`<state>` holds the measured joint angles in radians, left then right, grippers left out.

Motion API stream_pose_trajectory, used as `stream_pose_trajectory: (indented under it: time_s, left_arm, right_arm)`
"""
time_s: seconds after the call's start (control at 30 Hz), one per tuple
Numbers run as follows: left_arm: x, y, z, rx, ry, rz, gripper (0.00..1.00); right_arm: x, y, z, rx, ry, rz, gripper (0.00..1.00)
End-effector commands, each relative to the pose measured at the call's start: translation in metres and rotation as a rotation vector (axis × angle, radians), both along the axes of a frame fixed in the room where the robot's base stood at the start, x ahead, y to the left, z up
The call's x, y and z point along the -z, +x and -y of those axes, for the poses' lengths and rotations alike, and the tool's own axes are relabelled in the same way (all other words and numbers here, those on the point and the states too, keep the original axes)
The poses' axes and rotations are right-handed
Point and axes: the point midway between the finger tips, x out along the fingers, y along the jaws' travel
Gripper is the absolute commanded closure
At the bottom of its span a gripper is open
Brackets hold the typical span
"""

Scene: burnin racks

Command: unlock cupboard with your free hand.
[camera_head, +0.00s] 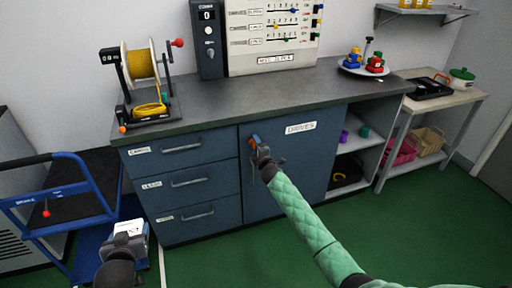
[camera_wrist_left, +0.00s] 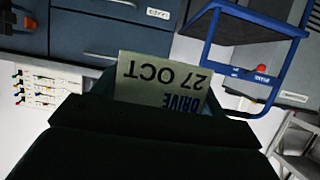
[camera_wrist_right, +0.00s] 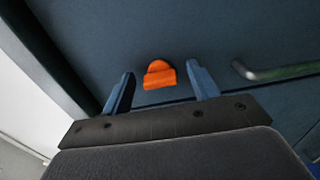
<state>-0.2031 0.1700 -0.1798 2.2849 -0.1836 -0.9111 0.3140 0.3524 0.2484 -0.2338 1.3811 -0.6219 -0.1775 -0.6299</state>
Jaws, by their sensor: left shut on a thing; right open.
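The cupboard door (camera_head: 300,177), dark blue and labelled DRIVES, is closed below the right part of the counter. An orange latch knob (camera_wrist_right: 159,75) sits on the door near its upper left edge. My right gripper (camera_wrist_right: 160,88) is open, its two blue fingers on either side of the orange knob; contact cannot be told. In the head view my right gripper (camera_head: 258,145) is at the door's upper left. My left gripper (camera_head: 125,240) is shut on a drive box (camera_head: 132,229) with a pale label reading "DRIVE 27 OCT", which also shows in the left wrist view (camera_wrist_left: 160,82).
Three drawers (camera_head: 190,182) are left of the door. A blue cart (camera_head: 60,205) stands at the left, close to my left gripper. A cable reel (camera_head: 140,65) stands on the counter. Green floor in front is clear.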

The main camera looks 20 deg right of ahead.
Motion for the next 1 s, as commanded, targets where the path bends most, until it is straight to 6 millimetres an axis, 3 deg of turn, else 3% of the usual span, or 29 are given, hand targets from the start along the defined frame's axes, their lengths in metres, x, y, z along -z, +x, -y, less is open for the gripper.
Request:
stream_pose_trajectory:
  time_s: [0.23,0.7,1.0]
  left_arm:
    - [0.001,0.0,0.0,0.0,0.0,0.0,0.49]
    - [0.009,0.0,0.0,0.0,0.0,0.001,0.49]
    - [0.011,0.0,0.0,0.0,0.0,0.001,0.49]
  right_arm:
    - [0.002,-0.015,0.001,0.0,-0.001,-0.001,0.4]
    - [0.001,-0.094,0.003,-0.001,0.0,0.0,0.4]
    - [0.001,-0.118,0.004,0.001,0.0,-0.001,0.4]
